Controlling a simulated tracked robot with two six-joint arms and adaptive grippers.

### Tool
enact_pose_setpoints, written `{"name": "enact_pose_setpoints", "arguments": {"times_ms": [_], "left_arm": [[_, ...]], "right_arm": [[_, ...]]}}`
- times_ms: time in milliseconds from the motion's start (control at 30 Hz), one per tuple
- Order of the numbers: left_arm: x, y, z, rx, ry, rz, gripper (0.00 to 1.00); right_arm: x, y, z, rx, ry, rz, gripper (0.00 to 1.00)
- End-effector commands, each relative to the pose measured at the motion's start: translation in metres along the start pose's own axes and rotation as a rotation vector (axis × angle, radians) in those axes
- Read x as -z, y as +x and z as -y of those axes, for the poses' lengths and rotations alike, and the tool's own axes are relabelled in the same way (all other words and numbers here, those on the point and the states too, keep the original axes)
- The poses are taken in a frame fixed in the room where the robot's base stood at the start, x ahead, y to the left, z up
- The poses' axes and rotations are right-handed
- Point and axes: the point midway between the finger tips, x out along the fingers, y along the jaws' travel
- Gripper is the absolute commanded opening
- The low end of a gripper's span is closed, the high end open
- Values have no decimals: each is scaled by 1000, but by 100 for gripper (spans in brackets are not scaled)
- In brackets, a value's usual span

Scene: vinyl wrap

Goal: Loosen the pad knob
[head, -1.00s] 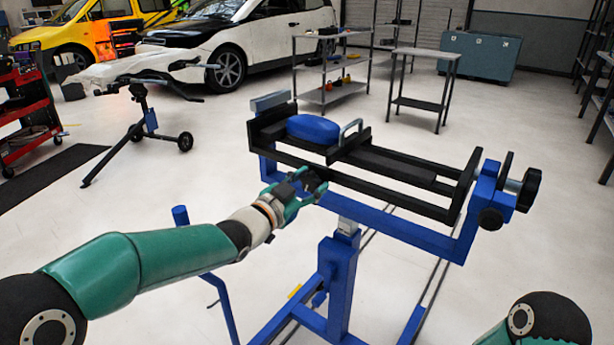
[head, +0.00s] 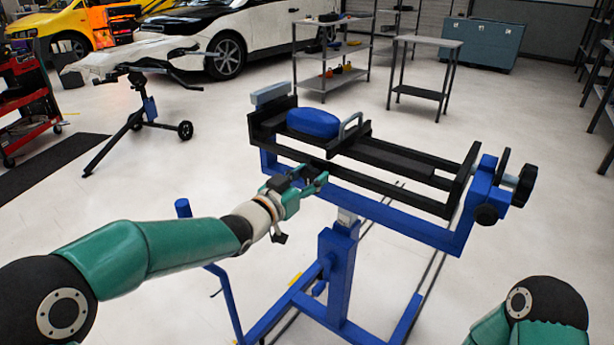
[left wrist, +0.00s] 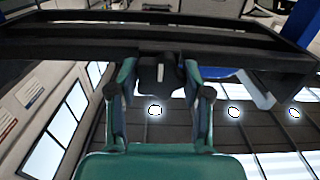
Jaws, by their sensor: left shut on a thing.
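The blue pad (head: 313,123) sits on the black carriage of the blue-framed stand, beside a grey loop handle (head: 350,126). My left gripper (head: 310,180) is at the near long side of the black frame, below the pad. In the left wrist view, a dark knob with a pale mark (left wrist: 160,72) sits between the two green fingers, under a black rail. The left gripper (left wrist: 158,88) is shut on this knob. In the head view the gripper hides the knob. Only part of my right arm shows at the lower right; its gripper is out of view.
The black frame (head: 400,195) has a black handwheel (head: 523,186) and a smaller black knob (head: 486,215) at its right end. A blue post (head: 183,208) rises close to my left forearm. A small table (head: 428,45) and shelves (head: 330,50) stand behind, with open floor between.

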Motion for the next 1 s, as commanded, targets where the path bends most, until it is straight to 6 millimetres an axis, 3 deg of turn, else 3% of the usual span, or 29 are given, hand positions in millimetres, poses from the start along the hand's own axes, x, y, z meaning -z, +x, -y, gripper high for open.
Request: {"name": "enact_pose_setpoints", "arguments": {"times_ms": [100,133,267,667,867,1000], "left_arm": [[-8,0,-1,-2,-4,17,14],[-8,0,-1,-2,-4,17,54],[-6,0,-1,-1,-2,12,75],[-2,-4,0,0,1,4,75],[-2,-27,1,1,0,5,75],[-2,-55,2,2,0,5,75]], "right_arm": [[0,0,0,0,0,0,0],[0,0,0,0,0,0,0],[0,0,0,0,0,0,0],[0,0,0,0,0,0,0],[0,0,0,0,0,0,0],[0,0,0,0,0,0,0]]}}
